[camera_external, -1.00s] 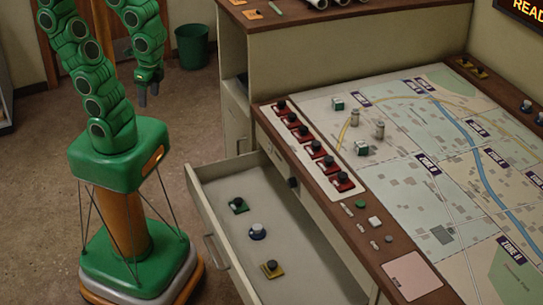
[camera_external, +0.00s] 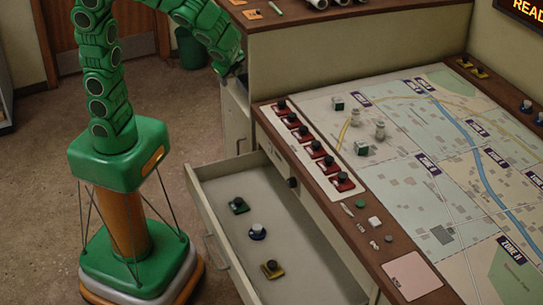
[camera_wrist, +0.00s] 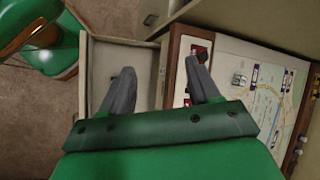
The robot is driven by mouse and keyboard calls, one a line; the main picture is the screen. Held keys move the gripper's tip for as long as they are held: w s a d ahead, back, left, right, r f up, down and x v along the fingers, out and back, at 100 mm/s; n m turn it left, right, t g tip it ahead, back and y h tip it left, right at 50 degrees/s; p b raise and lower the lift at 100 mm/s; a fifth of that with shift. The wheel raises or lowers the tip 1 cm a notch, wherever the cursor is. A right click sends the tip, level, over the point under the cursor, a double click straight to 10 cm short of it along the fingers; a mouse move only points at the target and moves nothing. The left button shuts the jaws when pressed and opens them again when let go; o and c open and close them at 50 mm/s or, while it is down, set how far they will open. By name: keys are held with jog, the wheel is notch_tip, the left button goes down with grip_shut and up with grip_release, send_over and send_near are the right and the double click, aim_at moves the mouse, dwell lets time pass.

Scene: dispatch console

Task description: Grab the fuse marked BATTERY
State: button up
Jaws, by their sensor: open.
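A row of several red pieces with black knobs (camera_external: 304,131) stands on the console's left edge. No BATTERY marking is readable on any of them. My gripper (camera_wrist: 160,85) is open and empty in the wrist view, with the drawer (camera_wrist: 112,48) and console edge beyond its fingers. In the external view its fingers are largely unclear beside the cabinet.
The map console (camera_external: 440,200) carries small blocks and figures. A taller cabinet (camera_external: 330,60) stands behind it, with an open compartment (camera_external: 236,95) at its left side. A green bin (camera_external: 190,50) stands on the floor. The drawer's front wall rises around its pieces.

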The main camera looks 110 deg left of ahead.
jog(key=w+a+f+m+y, duration=0.2)
jog(key=w+a+m+y, duration=0.15)
jog(key=w+a, duration=0.6)
jog(key=m+t+y, duration=0.3)
jog(key=m+t, duration=0.2)
jog(key=m, duration=0.8)
send_near(353, 117)
jog(key=shift+n, duration=0.25)
jog(key=x, duration=0.5)
jog(key=shift+w+a+r, duration=0.15)
jog(key=shift+a+r, duration=0.1)
jog(key=shift+a, duration=0.1)
jog(key=shift+w+a+f, duration=0.1)
jog(key=shift+x, duration=1.25)
jog(key=x, duration=0.4)
jog(key=shift+f, duration=0.25)
jog(key=shift+a+f, duration=0.1)
jog(key=shift+a, duration=0.35)
